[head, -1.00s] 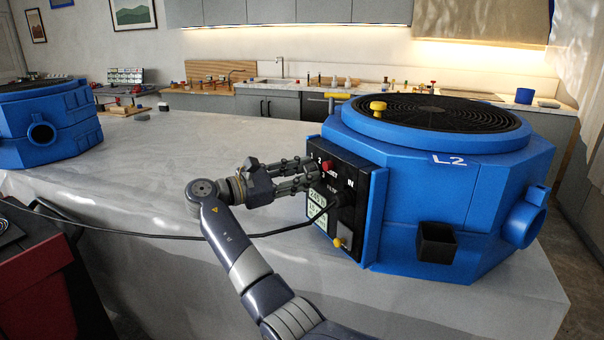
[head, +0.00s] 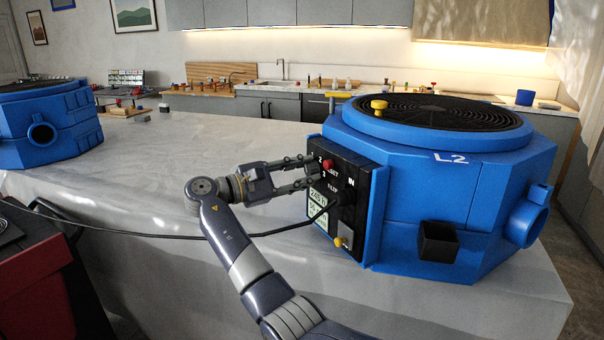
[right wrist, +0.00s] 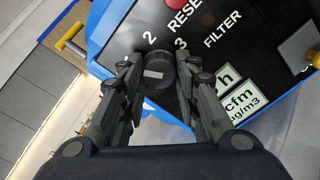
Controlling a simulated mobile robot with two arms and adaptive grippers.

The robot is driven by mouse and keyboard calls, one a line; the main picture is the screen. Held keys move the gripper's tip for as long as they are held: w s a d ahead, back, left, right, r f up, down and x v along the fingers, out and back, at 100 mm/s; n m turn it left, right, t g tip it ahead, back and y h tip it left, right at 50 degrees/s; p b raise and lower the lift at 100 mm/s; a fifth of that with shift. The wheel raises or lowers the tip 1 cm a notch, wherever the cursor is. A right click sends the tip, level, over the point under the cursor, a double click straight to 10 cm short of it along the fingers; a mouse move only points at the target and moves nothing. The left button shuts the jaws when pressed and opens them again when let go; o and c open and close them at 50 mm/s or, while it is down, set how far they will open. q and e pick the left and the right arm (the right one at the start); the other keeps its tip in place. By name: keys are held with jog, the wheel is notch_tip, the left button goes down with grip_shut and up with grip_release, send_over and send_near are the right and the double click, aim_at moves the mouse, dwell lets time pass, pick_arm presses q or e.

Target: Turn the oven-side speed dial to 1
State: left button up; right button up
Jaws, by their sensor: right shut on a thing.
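The blue machine (head: 455,205) marked L2 stands on the grey counter, with a black control panel (head: 356,200) on its left side. The speed dial (right wrist: 160,72) is a round black knob with a pale mark, beside the printed 2 and 3 in the right wrist view. My right gripper (right wrist: 153,68) has one finger on each side of the dial and is shut on it. In the head view my right gripper (head: 309,171) reaches the panel from the left, and its fingers largely hide the dial. My left gripper is not in view.
A red button (head: 328,166) sits close to the fingers. A black cable (head: 150,236) runs from the panel across the counter front. A yellow knob (head: 339,242) is low on the panel. Another blue machine (head: 50,130) stands at far left; the counter between is clear.

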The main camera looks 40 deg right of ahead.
jog(key=o, duration=1.1)
jog(key=shift+c, duration=0.2)
jog(key=v, duration=1.2)
